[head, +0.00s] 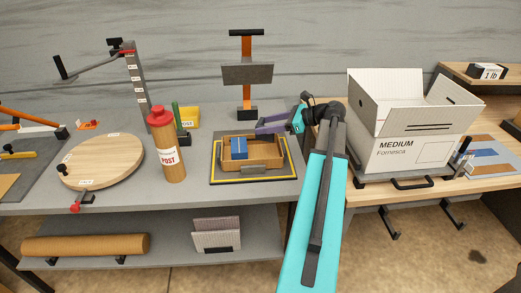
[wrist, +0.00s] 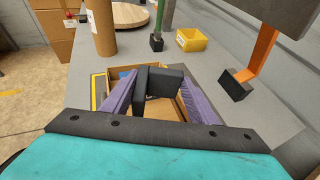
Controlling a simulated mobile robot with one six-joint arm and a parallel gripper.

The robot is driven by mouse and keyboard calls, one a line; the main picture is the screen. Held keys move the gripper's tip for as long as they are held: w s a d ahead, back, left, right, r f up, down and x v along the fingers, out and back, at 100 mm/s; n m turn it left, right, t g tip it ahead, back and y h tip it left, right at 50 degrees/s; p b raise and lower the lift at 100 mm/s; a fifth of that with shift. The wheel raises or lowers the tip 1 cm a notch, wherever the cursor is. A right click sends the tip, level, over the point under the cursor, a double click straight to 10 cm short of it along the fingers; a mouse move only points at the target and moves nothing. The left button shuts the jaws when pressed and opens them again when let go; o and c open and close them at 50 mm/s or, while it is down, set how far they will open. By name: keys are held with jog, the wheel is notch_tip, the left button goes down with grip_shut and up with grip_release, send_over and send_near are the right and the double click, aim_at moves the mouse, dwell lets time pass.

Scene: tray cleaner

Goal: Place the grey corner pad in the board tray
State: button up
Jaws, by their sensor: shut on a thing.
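My gripper (head: 268,125) has purple fingers and reaches in from the right over the back right of the board tray. In the wrist view my gripper (wrist: 159,80) is shut on the dark grey, L-shaped corner pad (wrist: 163,84). The pad is over the tray (wrist: 117,73); whether it touches the tray I cannot tell. The board tray (head: 262,165) is a shallow brown box with a blue block (head: 239,148) inside at the left. It stands on a dark mat with a yellow border (head: 225,181).
A brown post tube with a red cap (head: 168,150) stands left of the tray. An orange stand with a grey plate (head: 247,75) rises behind it. A yellow bin (head: 188,116) and round wooden board (head: 100,162) are farther left. A large white carton (head: 405,150) stands right.

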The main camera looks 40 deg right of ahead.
jog(key=shift+f+p, duration=0.4)
jog(key=shift+f, duration=2.25)
jog(key=shift+f, duration=0.1)
jog(key=shift+f+p, duration=0.3)
jog(key=shift+f, duration=1.5)
jog(key=shift+f, duration=0.1)
jog(key=o, duration=1)
jog(key=shift+b+v, duration=0.8)
jog(key=shift+v, duration=3)
